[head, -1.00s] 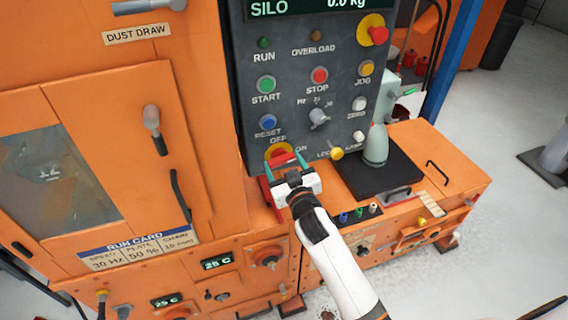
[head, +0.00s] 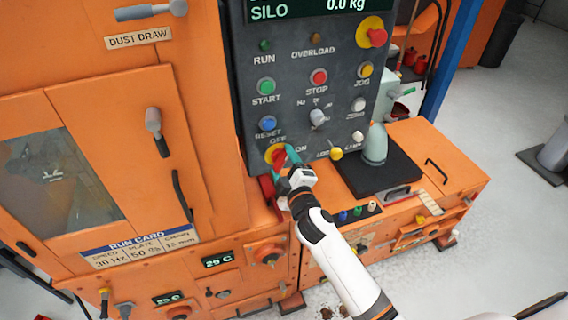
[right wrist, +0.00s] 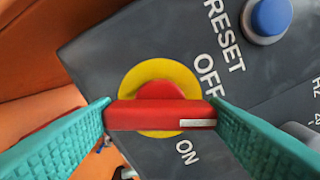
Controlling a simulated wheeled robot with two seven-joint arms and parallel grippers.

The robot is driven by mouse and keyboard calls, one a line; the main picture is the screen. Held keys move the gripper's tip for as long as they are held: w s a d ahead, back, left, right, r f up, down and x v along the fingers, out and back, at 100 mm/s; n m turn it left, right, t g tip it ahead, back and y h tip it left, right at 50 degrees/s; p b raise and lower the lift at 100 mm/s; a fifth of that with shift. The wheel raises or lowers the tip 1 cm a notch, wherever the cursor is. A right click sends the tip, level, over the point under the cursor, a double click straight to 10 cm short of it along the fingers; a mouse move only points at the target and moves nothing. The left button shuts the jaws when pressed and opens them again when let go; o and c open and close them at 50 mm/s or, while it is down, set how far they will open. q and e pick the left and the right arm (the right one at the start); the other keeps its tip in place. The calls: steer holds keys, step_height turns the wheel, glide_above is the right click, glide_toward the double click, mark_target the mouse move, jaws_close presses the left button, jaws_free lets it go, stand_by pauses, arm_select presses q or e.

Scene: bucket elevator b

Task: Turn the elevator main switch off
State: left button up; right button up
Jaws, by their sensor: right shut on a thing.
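The main switch (head: 277,156) is a red handle on a yellow disc at the lower left of the dark control panel. OFF is printed above it and ON to its right. In the right wrist view the red handle (right wrist: 150,118) lies crosswise, its white mark at the right end, between the OFF and ON labels. My right gripper (head: 284,155) is at the switch, its teal fingers shut on the handle's two ends, one at each end. In the head view the fingers partly cover the switch. My left gripper is out of view.
The blue RESET button (head: 267,122) sits just above the switch, and the grey selector knob (head: 318,117) is to its right. A yellow-tipped lever (head: 336,154) stands right of the gripper. A black pad (head: 385,178) with a pale green bottle-shaped thing (head: 374,146) is further right.

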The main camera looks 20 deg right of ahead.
steer(key=n, duration=0.5)
steer(key=shift+n+p, duration=0.3)
stand_by(0.4)
steer(key=o, duration=1)
steer(key=shift+s, duration=0.1)
steer(key=s+b, duration=0.2)
steer(key=s, duration=0.9)
steer(key=shift+s+d+b, duration=0.2)
steer(key=shift+s+b, duration=0.1)
steer(key=shift+s, duration=0.1)
